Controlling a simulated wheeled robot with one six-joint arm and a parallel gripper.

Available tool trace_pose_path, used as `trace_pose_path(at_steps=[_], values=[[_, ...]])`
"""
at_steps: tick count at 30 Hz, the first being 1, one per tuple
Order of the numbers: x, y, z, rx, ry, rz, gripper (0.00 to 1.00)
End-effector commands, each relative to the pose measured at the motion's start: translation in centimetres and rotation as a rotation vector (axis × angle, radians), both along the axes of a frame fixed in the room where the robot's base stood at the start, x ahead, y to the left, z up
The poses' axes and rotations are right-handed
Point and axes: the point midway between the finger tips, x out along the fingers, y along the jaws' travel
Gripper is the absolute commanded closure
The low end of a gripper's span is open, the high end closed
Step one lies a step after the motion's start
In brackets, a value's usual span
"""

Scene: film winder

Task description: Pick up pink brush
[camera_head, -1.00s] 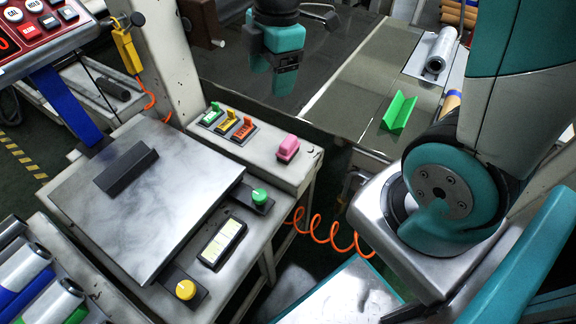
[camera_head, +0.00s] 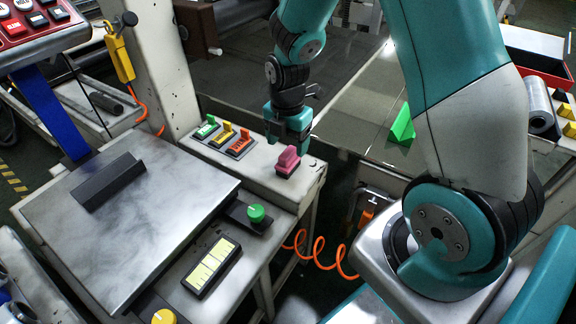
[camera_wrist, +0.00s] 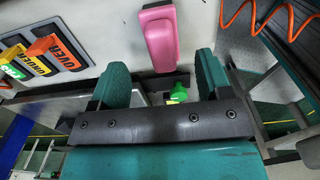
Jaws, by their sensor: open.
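The pink brush (camera_head: 288,162) lies on the narrow light-grey ledge behind the metal plate, at the ledge's right part. In the wrist view the pink brush (camera_wrist: 160,36) shows just beyond the fingertips, roughly in line with the gap between them. My gripper (camera_head: 288,136) is just above and behind the brush, pointing down. In the wrist view my gripper (camera_wrist: 165,72) has its two teal fingers apart with nothing between them. A gap seems to remain between fingers and brush, though its height is hard to tell.
Green, yellow and orange labelled blocks (camera_head: 223,135) stand left of the brush on the same ledge. A metal plate (camera_head: 130,220), a green knob (camera_head: 256,213) and a coiled orange cable (camera_head: 320,258) are nearer. A green angled piece (camera_head: 402,125) is at right.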

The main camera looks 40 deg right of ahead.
Motion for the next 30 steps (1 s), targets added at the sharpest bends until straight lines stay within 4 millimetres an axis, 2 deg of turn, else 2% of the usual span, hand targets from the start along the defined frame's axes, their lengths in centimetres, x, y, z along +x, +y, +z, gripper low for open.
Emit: trace_pose_path(at_steps=[7, 15, 23, 30], values=[[-0.1, 0.0, -1.6, 0.001, 0.001, -0.001, 0.29], [-0.3, -0.1, -5.6, 0.001, 0.001, -0.001, 0.29], [-0.2, -0.1, -5.8, 0.000, -0.001, -0.001, 0.29], [-0.2, -0.1, -5.8, 0.000, -0.001, -0.001, 0.84]])
